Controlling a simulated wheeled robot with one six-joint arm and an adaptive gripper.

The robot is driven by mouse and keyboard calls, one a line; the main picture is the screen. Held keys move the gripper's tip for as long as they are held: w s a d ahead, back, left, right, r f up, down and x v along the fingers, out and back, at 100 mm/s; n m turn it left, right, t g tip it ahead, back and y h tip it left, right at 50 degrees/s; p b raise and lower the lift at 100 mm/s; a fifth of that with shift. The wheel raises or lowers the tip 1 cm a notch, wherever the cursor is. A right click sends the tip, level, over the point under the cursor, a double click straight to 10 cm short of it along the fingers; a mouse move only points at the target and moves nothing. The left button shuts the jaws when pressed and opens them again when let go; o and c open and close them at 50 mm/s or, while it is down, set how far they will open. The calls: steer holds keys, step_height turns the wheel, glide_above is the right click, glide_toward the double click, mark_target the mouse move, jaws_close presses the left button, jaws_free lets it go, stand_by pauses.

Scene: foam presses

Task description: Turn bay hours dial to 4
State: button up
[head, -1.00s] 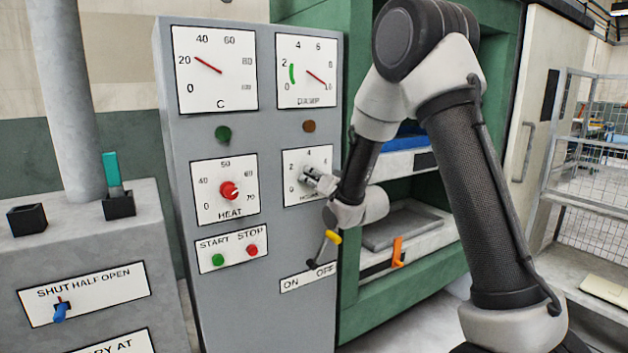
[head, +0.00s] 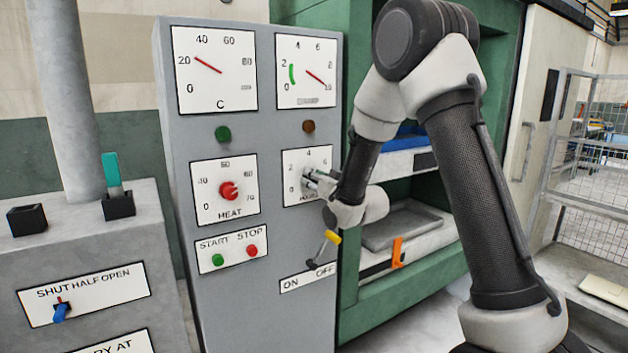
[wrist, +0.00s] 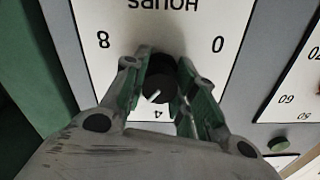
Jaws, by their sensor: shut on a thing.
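The bay hours dial is a black round knob (wrist: 160,76) on a white plate marked HOURS (head: 293,163). In the wrist view the plate appears upside down, with 8 at left, 0 at right and 4 at the bottom. The knob's white pointer mark slants down and left, near the 4; its exact reading is hard to tell. My gripper (wrist: 162,88) is shut on the knob, one green-grey finger on each side. In the head view my gripper (head: 318,182) is at the plate and hides much of the knob.
The red HEAT knob (head: 229,191) is left of the hours plate. START and STOP buttons (head: 234,255) sit below it. A yellow-tipped ON/OFF lever (head: 331,237) stands just below my wrist. The green press (head: 352,310) is close on the right.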

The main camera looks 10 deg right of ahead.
steer(key=n, duration=0.4)
steer(key=shift+f+n, duration=0.2)
steer(key=shift+n, duration=0.1)
steer(key=shift+s+n, duration=0.1)
steer(key=shift+n, duration=1.5)
steer(key=shift+f, duration=0.1)
steer(key=shift+d, duration=0.1)
